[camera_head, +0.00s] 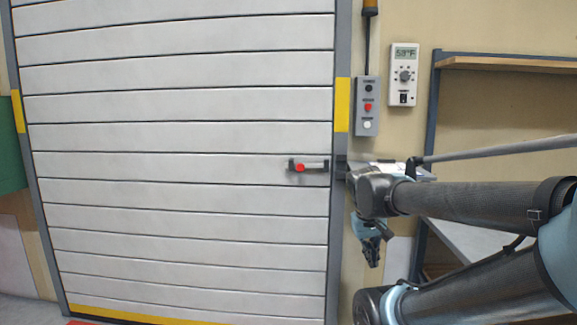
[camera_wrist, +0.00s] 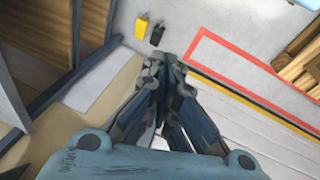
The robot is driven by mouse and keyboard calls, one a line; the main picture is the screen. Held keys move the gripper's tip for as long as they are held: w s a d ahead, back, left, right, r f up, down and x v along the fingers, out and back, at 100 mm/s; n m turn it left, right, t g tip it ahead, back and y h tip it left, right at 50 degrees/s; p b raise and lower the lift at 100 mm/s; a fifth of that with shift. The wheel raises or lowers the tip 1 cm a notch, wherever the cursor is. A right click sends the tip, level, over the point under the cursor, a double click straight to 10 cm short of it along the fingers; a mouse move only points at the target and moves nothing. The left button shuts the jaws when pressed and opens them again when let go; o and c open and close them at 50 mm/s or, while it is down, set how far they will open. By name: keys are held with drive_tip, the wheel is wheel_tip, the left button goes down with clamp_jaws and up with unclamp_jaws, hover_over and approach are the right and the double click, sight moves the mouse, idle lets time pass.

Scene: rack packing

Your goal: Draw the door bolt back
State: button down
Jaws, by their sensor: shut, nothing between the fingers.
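The white slatted door (camera_head: 180,135) fills the left of the head view; its lower slats show at the lower right of the wrist view (camera_wrist: 265,135). The door bolt (camera_head: 316,164) is a short, light horizontal bar with a red knob (camera_head: 299,168), near the door's right edge. The bolt does not show in the wrist view. My gripper (camera_head: 372,262) hangs fingers down, right of the door frame and below the bolt, apart from it. In the wrist view its fingers (camera_wrist: 163,64) are together, with nothing held.
A grey button box (camera_head: 367,106) and a white thermostat (camera_head: 403,75) are on the wall above my arm. A shelf unit (camera_head: 432,110) stands at the right. In the wrist view, a yellow object (camera_wrist: 142,25) and a dark one (camera_wrist: 157,34) are beyond my fingers.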

drive_tip(key=w+a+r+n+t+h, duration=0.2)
drive_tip(key=w+a+r, duration=0.4)
drive_tip(key=w+r, duration=0.3)
drive_tip(key=w+a+r+n+t+h, duration=0.1)
drive_tip(key=w+a+r+t+h, duration=0.15)
drive_tip(key=w+a+r, duration=0.6)
drive_tip(key=n+t+h, duration=0.2)
drive_tip(key=t, duration=0.3)
approach(288, 162)
drive_tip(key=shift+w+d+f, duration=0.25)
drive_tip(key=shift+d, duration=0.75)
drive_tip(key=shift+w+d+f, duration=0.2)
drive_tip(key=shift+d+f, duration=0.1)
drive_tip(key=shift+d, duration=0.75)
drive_tip(key=shift+w+d+f, duration=0.25)
drive_tip(key=shift+d, duration=0.75)
